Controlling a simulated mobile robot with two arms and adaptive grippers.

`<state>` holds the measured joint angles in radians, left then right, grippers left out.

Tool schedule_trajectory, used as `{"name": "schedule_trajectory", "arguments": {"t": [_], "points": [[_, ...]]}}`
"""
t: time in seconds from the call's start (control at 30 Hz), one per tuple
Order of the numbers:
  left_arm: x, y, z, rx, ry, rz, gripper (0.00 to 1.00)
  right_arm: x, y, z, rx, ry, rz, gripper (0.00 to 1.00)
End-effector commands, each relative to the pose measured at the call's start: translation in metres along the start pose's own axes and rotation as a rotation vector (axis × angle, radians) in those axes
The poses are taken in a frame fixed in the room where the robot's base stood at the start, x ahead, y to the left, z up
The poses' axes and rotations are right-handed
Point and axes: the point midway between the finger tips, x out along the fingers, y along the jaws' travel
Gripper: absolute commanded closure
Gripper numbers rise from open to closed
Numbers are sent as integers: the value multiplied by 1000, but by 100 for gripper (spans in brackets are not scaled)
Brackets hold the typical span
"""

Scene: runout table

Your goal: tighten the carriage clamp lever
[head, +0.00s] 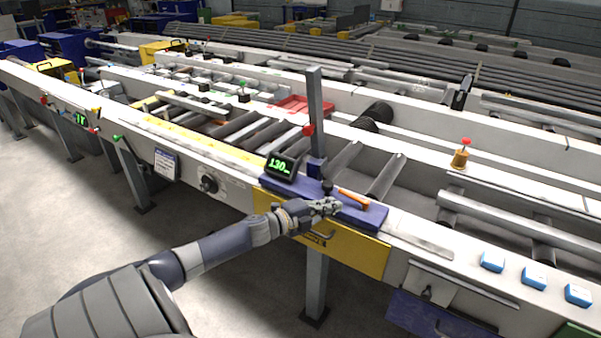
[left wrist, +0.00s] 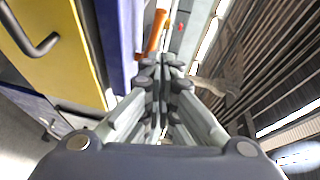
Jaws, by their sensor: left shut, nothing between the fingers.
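The carriage clamp lever is a short orange bar (head: 354,198) on the blue carriage (head: 372,216) at the table's near rail. It lies roughly flat, slanting down to the right in the head view. In the left wrist view the orange lever (left wrist: 155,32) shows just beyond the fingertips, beside the blue carriage side (left wrist: 124,40). My left gripper (head: 336,206) is shut and empty at the carriage, close to the lever's left end. I cannot tell whether it touches the lever. The left gripper (left wrist: 162,66) also shows in the wrist view. My right gripper is out of view.
A display (head: 281,167) reading about 130 and a grey upright post (head: 316,110) stand by the carriage. A yellow drawer front (head: 350,252) with a dark handle is below. Blue-and-white boxes (head: 534,277) sit on the rail at right. Open floor lies at left.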

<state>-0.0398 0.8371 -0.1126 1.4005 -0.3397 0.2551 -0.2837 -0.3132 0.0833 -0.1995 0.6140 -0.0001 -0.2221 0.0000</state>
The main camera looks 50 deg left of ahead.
Motion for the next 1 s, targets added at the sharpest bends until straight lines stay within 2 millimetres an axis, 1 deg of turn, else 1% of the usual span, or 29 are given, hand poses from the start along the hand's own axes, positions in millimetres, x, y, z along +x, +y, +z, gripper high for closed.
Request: {"name": "schedule_trajectory", "arguments": {"t": [0.07, 0.13, 0.3, 0.4, 0.53, 0.7, 0.83, 1.0], "points": [[-8, 1, 2, 1, 0, 2, 100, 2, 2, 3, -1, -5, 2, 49], [-15, 1, 5, 0, 1, 3, 100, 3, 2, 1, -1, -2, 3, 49], [-36, 0, 11, 2, 1, 3, 100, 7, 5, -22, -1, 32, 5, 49], [-50, 0, 16, 0, 1, 4, 100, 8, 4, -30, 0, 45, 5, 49], [-65, -2, 21, 0, 0, 3, 100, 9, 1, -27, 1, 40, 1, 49], [-78, -4, 25, 0, 2, 1, 100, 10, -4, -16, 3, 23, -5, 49], [-81, -4, 26, 0, 1, 1, 100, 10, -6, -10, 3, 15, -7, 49], [-82, -4, 26, 0, 1, 0, 100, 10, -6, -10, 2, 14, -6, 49]]}}
